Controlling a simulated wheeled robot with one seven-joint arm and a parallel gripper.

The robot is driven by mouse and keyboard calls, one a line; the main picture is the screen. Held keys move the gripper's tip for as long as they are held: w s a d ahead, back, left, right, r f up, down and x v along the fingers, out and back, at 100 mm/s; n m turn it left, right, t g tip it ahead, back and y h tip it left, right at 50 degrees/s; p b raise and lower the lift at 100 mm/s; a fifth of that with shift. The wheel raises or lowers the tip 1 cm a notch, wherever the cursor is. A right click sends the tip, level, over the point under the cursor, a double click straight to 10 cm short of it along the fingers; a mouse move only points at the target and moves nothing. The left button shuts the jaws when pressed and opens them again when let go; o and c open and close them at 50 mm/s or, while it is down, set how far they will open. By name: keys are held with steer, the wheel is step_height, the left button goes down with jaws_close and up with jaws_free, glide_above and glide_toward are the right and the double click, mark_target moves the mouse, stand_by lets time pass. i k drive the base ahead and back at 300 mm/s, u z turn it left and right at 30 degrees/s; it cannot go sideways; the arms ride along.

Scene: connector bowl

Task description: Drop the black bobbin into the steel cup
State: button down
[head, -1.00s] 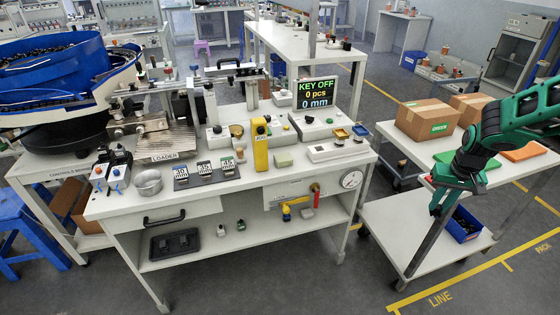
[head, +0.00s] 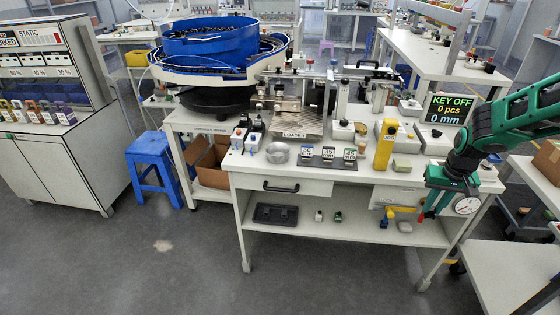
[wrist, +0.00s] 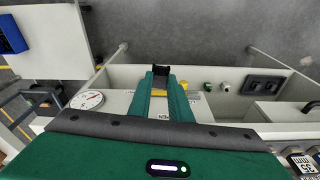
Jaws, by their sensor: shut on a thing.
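My gripper (head: 428,208) hangs in front of the right end of the workbench, near the round dial gauge. In the wrist view its two green fingers (wrist: 160,88) are shut on a small black piece, the black bobbin (wrist: 160,71), at their tips. The bobbin cannot be made out clearly in the head view. The steel cup (head: 278,153) is a round, open metal cup standing on the left part of the bench top, well to the left of my gripper. The cup does not show in the wrist view.
Right of the cup stand several numbered blocks on a dark strip (head: 328,162), then a yellow post (head: 385,145). A loader (head: 297,120) is behind the cup. The dial gauge (head: 466,205) and a yellow valve (head: 390,213) are close to my gripper. A blue stool (head: 153,160) stands left.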

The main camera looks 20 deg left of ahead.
mark_target(281, 159)
steer(key=u, duration=0.85)
